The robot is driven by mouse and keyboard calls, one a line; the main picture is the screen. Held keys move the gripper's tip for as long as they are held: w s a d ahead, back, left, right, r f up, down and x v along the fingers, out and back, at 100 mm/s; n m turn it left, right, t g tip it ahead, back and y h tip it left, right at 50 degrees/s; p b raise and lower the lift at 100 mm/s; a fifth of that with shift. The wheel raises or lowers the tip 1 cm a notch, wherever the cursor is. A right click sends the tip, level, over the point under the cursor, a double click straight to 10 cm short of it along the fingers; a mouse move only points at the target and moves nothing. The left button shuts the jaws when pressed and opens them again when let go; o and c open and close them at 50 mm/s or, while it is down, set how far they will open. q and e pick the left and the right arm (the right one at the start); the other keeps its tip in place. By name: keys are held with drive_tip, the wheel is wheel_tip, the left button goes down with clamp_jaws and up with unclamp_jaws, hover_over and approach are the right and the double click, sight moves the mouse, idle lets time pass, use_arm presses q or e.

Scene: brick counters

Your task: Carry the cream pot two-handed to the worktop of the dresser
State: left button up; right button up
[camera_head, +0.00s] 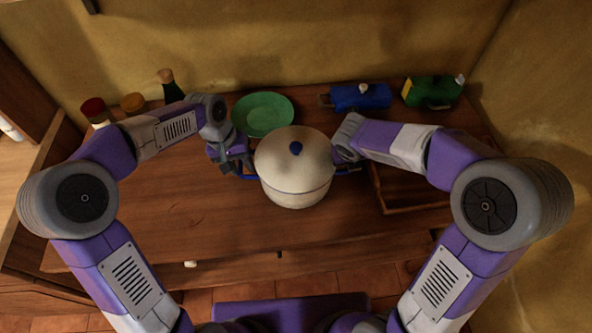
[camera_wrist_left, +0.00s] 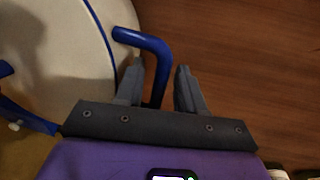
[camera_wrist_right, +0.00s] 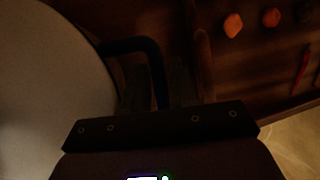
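The cream pot (camera_head: 290,172), lidded with a blue knob (camera_head: 296,148), is upright over the brown wooden worktop (camera_head: 215,220). My left gripper (camera_head: 235,168) is at its left side; in the left wrist view the blue handle (camera_wrist_left: 160,70) passes between the fingers (camera_wrist_left: 160,80), which stand apart with a gap beside it. My right gripper (camera_head: 345,165) is at the opposite side; in the dark right wrist view the other handle (camera_wrist_right: 157,75) runs between the parted fingers (camera_wrist_right: 158,90). The pot's underside is hidden, so whether it touches the wood is unclear.
A green plate (camera_head: 263,113) lies behind the pot. A wooden tray (camera_head: 412,208) is right of the pot. Bottles and jars (camera_head: 133,103) stand back left. The front left worktop is clear.

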use_arm(q)
drive_tip(key=shift+c, duration=0.4)
use_arm(e)
drive_tip(key=shift+c, duration=0.3)
use_arm(q)
drive_tip(key=c, duration=0.5)
use_arm(e)
clamp_jaws()
use_arm(q)
clamp_jaws()
drive_tip(key=shift+r, duration=0.1)
use_arm(e)
drive_tip(key=shift+w+r, duration=0.1)
